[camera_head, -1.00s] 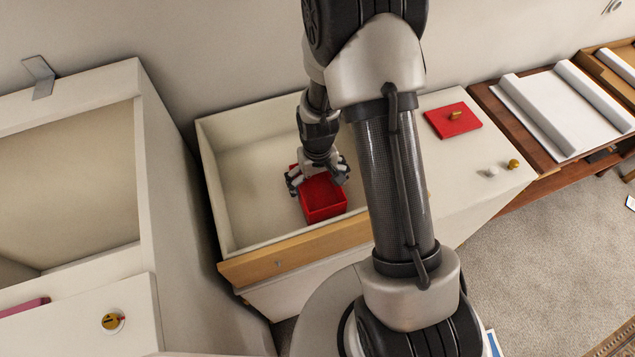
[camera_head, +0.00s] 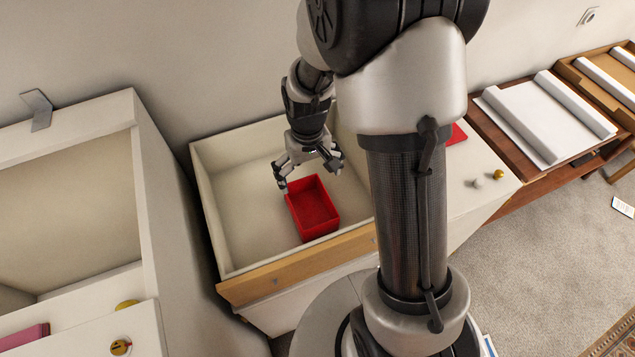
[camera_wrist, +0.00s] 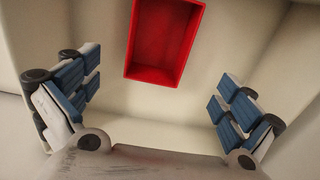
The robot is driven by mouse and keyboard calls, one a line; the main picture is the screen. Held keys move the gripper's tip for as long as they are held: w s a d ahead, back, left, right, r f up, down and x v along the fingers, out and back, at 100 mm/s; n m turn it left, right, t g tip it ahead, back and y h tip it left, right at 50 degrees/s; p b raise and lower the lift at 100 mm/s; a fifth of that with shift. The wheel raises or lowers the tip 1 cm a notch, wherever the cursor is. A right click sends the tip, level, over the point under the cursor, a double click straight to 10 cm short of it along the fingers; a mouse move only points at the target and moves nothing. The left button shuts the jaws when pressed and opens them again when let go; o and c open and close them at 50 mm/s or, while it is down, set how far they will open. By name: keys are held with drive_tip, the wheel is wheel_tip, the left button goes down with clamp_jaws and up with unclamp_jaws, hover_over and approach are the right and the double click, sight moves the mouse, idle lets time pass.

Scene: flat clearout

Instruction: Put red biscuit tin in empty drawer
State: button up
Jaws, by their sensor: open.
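The red biscuit tin (camera_head: 313,207) is an open, empty box without its lid. It sits upright inside the open drawer (camera_head: 235,271), toward the front right of its floor, and nothing else shows in there. My gripper (camera_head: 309,177) is open and empty, above and just behind the tin, apart from it. In the wrist view the tin (camera_wrist: 163,40) lies at the top, beyond the spread fingers (camera_wrist: 155,110), with bare drawer floor between them. A red lid-like square (camera_head: 457,134) lies on the cabinet top, mostly hidden behind my arm.
A taller white cabinet (camera_head: 150,200) with an open compartment stands close to the left. A wooden desk with white rolls (camera_head: 545,115) is farther right. The drawer's left half is clear.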

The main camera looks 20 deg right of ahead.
drive_tip(key=s+a+r+t, duration=0.1)
drive_tip(key=s+r, duration=0.3)
drive_tip(key=r, duration=0.4)
drive_tip(key=s+a+r+t, duration=0.15)
drive_tip(key=s+r, duration=0.25)
drive_tip(key=r, duration=0.5)
drive_tip(key=s+r+t, duration=0.2)
drive_tip(key=s+r, duration=0.3)
drive_tip(key=s, duration=0.6)
drive_tip(key=shift+a+r, duration=0.15)
drive_tip(key=shift+r, duration=0.05)
